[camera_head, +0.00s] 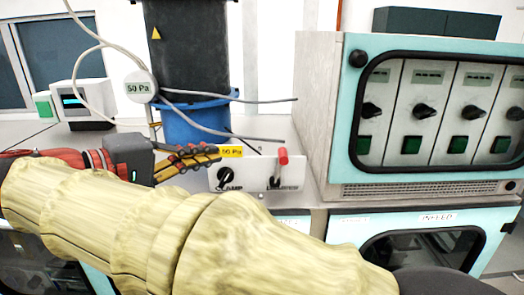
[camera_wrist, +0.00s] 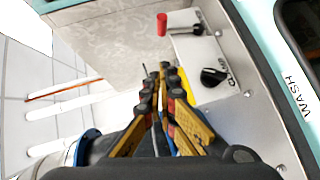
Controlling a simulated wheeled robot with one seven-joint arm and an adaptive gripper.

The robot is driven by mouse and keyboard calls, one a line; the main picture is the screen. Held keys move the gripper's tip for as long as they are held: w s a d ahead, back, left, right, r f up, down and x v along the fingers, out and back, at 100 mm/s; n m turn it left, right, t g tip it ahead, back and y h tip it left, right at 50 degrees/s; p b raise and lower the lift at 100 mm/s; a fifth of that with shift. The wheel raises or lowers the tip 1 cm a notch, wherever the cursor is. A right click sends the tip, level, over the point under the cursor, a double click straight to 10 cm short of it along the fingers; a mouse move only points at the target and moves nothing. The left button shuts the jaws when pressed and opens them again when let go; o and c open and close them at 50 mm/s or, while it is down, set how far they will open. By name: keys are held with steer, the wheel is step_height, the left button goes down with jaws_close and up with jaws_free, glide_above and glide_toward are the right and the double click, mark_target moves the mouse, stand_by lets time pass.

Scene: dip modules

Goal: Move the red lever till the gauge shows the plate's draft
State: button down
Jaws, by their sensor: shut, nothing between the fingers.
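The red lever (camera_head: 283,157) rises from a light panel (camera_head: 262,180) at the middle of the head view; its red grip (camera_wrist: 162,25) shows at the top of the wrist view. A yellow plate (camera_head: 231,151) on the panel's top edge reads something ending in "0 Pa"; my gripper partly hides its first digits. The round white gauge (camera_head: 138,86) reads 50 Pa. My gripper (camera_head: 216,153) is shut and empty, left of the lever and apart from it. Its fingertips (camera_wrist: 157,72) also show in the wrist view.
A blue-and-black cylinder (camera_head: 190,60) with hoses stands behind my gripper. A teal-framed cabinet (camera_head: 345,110) stands to the right. A small white device (camera_head: 92,98) is at the left.

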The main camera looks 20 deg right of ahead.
steer(key=p, duration=0.1)
glide_toward(279, 149)
steer(key=w, duration=0.4)
steer(key=shift+m, duration=0.3)
steer(key=d, duration=0.2)
steer(key=s+d+f, duration=0.1)
steer(key=shift+d+p, duration=0.35)
steer(key=shift+s+d, duration=0.1)
steer(key=shift+s+d+f+b, duration=0.2)
steer(key=shift+d+b, duration=0.25)
steer(key=shift+b, duration=0.4)
steer(key=shift+r, duration=0.1)
steer(key=shift+w+r, duration=0.1)
